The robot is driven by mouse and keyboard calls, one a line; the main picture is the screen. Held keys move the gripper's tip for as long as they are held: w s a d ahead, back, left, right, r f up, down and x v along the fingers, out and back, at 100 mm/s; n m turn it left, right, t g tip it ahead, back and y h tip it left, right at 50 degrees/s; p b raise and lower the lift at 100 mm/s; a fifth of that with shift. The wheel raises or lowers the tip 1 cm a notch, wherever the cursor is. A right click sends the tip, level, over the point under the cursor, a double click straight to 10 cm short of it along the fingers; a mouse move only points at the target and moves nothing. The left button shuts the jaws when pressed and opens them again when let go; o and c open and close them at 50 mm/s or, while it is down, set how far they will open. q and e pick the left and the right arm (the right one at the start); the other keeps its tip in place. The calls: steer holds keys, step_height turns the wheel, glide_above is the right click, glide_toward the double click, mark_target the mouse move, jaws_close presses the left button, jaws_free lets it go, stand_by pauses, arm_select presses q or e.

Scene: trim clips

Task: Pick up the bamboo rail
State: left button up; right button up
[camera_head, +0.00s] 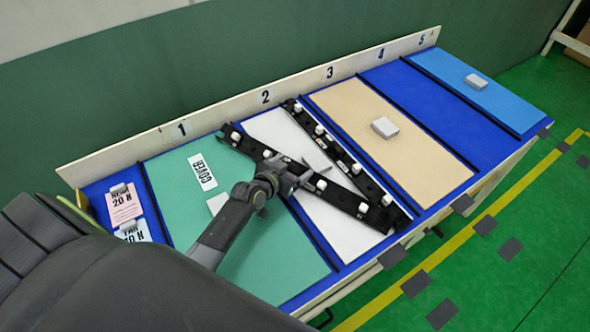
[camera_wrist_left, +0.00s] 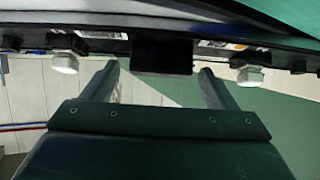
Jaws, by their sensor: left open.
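No rail of a bamboo colour can be told in these views. Two dark rails with white clips lie at slants on the board. One rail (camera_head: 342,198) crosses from the green panel to the white panel; the other rail (camera_head: 345,158) runs along the white panel's right side. They come close together at their near ends. My left gripper (camera_head: 308,178) is open over the middle of the first rail and hides part of it. In the left wrist view a dark rail (camera_wrist_left: 110,44) with white clips (camera_wrist_left: 63,62) spans beyond the two spread, empty fingers (camera_wrist_left: 160,82). My right gripper is out of view.
The sloped blue board has numbered strips, with a green panel (camera_head: 270,255) marked COVER, a white panel (camera_head: 330,235), a tan panel (camera_head: 425,160) and a light blue panel (camera_head: 505,100). Grey-white blocks lie on some panels. A ledge (camera_head: 220,112) runs along the back.

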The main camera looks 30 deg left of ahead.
arm_select(q)
steer(key=shift+c, duration=0.4)
steer(key=c, duration=1.2)
steer(key=shift+r, duration=0.1)
steer(key=shift+c, duration=0.4)
